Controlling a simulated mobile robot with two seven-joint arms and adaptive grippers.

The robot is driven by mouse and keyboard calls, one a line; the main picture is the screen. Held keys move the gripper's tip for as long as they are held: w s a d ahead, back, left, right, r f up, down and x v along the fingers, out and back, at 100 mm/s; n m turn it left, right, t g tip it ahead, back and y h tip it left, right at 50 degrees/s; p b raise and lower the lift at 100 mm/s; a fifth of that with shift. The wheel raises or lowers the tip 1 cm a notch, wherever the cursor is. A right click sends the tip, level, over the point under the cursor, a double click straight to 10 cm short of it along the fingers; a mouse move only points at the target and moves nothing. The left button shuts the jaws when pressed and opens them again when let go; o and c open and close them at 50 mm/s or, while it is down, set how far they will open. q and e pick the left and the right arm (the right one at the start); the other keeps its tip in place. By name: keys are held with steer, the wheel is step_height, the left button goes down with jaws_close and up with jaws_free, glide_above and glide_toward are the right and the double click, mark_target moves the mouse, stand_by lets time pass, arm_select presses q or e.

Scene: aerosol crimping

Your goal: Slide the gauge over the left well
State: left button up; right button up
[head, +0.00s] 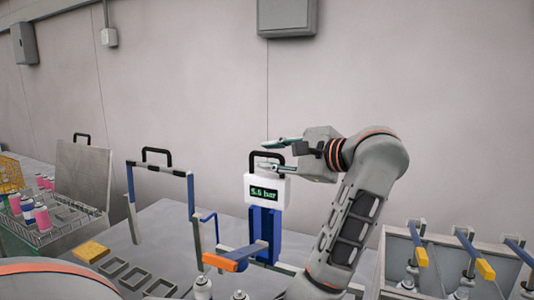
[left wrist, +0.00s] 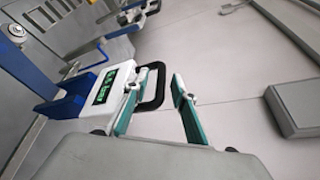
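The gauge (head: 263,190) is a white head with a green display reading about 5.5 bar and a black loop handle on top. It sits upright at a blue post (head: 264,225) behind the bench's middle. In the left wrist view the gauge (left wrist: 112,88) shows with its handle (left wrist: 155,85). My left gripper (head: 276,154) is at the handle, its two teal fingers apart on either side of it. In the left wrist view the gripper (left wrist: 153,92) looks open around the handle; contact is unclear. I cannot make out the left well. My right gripper is not in view.
A blue-legged frame (head: 160,167) stands left of the gauge. An orange-tipped lever (head: 222,262) sticks out before the post. Black-rimmed trays (head: 130,275) and a yellow block (head: 91,251) lie at left, beside a can rack (head: 40,233). A bin (head: 440,245) stands right.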

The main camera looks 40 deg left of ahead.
arm_select(q)
steer(key=shift+a+f, duration=0.15)
steer(key=shift+a, duration=0.55)
jaws_close()
steer(key=shift+s+a, duration=0.1)
steer(key=shift+a, duration=0.2)
steer(key=s+a+b, duration=0.3)
steer(key=a+b, duration=0.1)
steer(key=a, duration=0.5)
steer(key=shift+a, duration=0.2)
